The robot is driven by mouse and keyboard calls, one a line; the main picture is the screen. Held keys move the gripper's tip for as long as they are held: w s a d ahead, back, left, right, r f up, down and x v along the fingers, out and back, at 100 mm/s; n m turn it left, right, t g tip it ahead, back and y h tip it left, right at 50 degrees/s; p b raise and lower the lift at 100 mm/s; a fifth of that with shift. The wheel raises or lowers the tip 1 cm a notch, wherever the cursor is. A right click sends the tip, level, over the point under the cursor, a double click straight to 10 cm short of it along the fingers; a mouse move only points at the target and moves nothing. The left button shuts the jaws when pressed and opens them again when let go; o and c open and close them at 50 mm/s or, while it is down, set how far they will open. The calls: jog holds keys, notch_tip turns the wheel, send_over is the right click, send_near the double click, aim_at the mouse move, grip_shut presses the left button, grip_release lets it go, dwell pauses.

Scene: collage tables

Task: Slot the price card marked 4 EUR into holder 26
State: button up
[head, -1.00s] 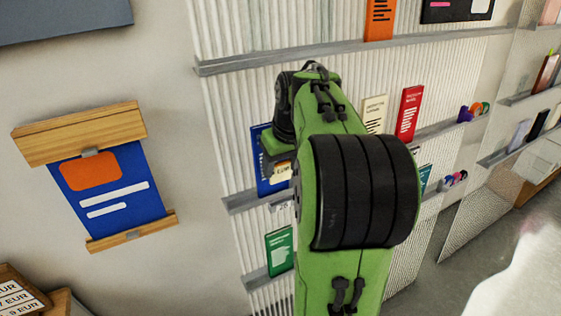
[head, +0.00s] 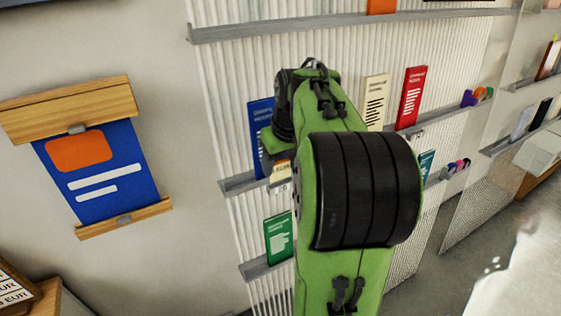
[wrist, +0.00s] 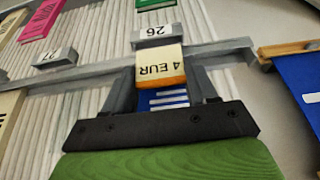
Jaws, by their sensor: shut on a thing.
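The price card marked 4 EUR (wrist: 159,66) is pale with an orange edge and sits between my gripper's fingers (wrist: 165,78), upside down in the wrist view. My gripper is shut on it. Holder 26 (wrist: 157,36) is a grey block on the ledge, directly beyond the card. The card's far edge overlaps the holder's near edge in the picture; I cannot tell if they touch or if the card is in the slot. In the head view the card (head: 281,172) shows partly beside my arm, which hides most of my gripper.
A grey ledge (head: 240,183) runs along the ribbed wall. Another numbered holder (wrist: 54,58) stands on it to the left in the wrist view. A blue booklet (head: 260,120) stands behind my arm. A blue poster (head: 105,180) hangs at left.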

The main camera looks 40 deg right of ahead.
dwell(0.5)
jog(key=shift+s+f+b, duration=0.1)
jog(key=shift+f+b, duration=0.35)
jog(key=shift+f, duration=0.2)
jog(key=shift+f+b, duration=0.5)
jog(key=shift+f, duration=0.1)
jog(key=o, duration=1.3)
jog(key=shift+o, duration=0.2)
jog(key=shift+r, duration=0.1)
